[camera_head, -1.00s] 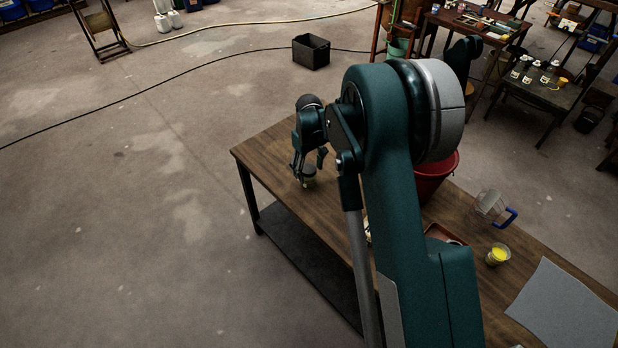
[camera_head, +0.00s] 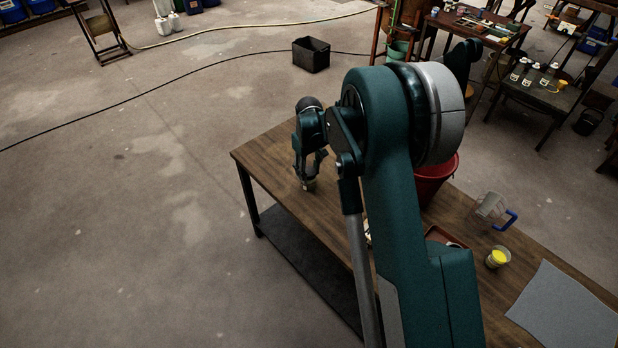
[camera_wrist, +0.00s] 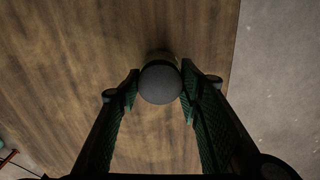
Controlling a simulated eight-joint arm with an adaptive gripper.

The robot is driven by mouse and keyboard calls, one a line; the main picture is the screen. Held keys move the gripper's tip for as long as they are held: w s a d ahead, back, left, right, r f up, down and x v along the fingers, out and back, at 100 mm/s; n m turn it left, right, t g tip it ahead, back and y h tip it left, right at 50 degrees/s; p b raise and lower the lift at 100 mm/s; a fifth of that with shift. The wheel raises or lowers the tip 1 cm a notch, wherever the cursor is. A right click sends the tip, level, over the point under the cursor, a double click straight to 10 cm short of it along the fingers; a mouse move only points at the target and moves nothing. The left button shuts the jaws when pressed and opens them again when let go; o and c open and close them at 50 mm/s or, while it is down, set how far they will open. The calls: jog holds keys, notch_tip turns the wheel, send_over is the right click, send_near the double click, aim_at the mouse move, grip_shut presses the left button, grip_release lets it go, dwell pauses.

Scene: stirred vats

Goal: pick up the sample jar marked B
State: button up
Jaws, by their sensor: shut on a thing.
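A small jar with a round dark grey lid (camera_wrist: 160,84) stands upright on the wooden table, near its far left end. Its lower part (camera_head: 309,185) shows just below my fingers in the head view. My gripper (camera_head: 309,174) points down over the jar. In the wrist view my gripper (camera_wrist: 160,86) has one finger on each side of the lid, shut on it. The jar's marking cannot be read in either view.
The wooden table (camera_head: 268,152) is clear around the jar, and its edge is close by. A red bucket (camera_head: 436,180), a clear jug with a blue handle (camera_head: 491,207), a cup of yellow stuff (camera_head: 497,257) and a grey sheet (camera_head: 566,307) are further right.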

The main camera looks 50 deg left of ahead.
jog(key=shift+r, duration=0.1)
jog(key=shift+c, duration=0.4)
jog(key=shift+r, duration=0.25)
jog(key=shift+c, duration=0.4)
jog(key=shift+r, duration=4.65)
